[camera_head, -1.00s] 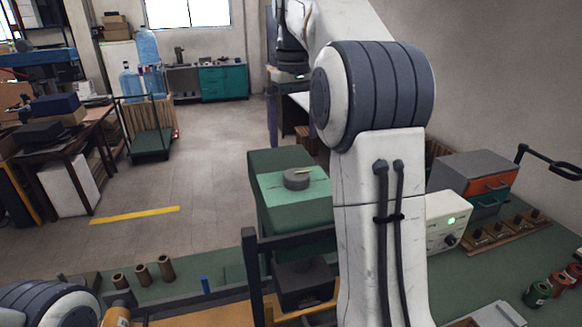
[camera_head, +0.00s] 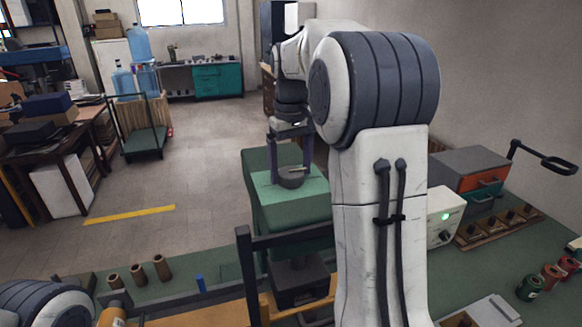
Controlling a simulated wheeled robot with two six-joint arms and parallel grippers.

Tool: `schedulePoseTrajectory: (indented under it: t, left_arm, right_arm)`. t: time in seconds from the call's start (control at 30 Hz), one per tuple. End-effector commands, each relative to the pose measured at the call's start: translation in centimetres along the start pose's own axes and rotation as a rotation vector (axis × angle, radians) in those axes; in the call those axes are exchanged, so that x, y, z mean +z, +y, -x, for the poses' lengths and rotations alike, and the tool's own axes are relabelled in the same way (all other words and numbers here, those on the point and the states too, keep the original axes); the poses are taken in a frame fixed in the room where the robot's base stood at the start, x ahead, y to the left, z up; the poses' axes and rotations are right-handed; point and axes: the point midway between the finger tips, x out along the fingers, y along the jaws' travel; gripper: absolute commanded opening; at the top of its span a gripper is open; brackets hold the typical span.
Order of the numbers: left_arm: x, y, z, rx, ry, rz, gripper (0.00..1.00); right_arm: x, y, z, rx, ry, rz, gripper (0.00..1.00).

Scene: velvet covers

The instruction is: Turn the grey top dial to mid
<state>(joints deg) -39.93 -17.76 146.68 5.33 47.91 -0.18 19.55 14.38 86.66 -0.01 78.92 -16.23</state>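The grey top dial (camera_head: 291,178) sits on the top face of a green box (camera_head: 263,215) near the middle of the head view. A small pale pointer mark shows on it, too small to read, and I see no legible scale. My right gripper (camera_head: 291,174) points down over the box with its two dark fingers apart, one at the left and one at the right of the dial. I cannot tell whether either finger touches it. My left gripper is out of view; only part of my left arm shows at the bottom left.
My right arm hides the area right of the green box. A dark frame post (camera_head: 247,275) stands before the box.

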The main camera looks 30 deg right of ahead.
Motion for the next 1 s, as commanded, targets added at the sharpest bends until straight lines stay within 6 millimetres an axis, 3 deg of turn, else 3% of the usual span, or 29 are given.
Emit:
schedulePoseTrajectory:
  t: [0.03, 0.17, 0.57, 1.0]
  left_arm:
    - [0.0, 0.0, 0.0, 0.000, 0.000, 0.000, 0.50]
    - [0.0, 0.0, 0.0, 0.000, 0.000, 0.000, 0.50]
    - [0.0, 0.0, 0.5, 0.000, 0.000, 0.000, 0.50]
    - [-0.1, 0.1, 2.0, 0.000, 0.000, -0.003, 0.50]
  right_arm:
    - [0.0, 0.0, 0.0, 0.000, 0.000, 0.000, 0.66]
    - [0.0, 0.0, 0.0, 0.000, 0.000, 0.000, 0.18]
    - [0.0, 0.0, 0.1, -0.001, -0.002, 0.079, 0.18]
    - [0.0, 0.0, 0.2, -0.001, -0.001, 0.442, 0.18]
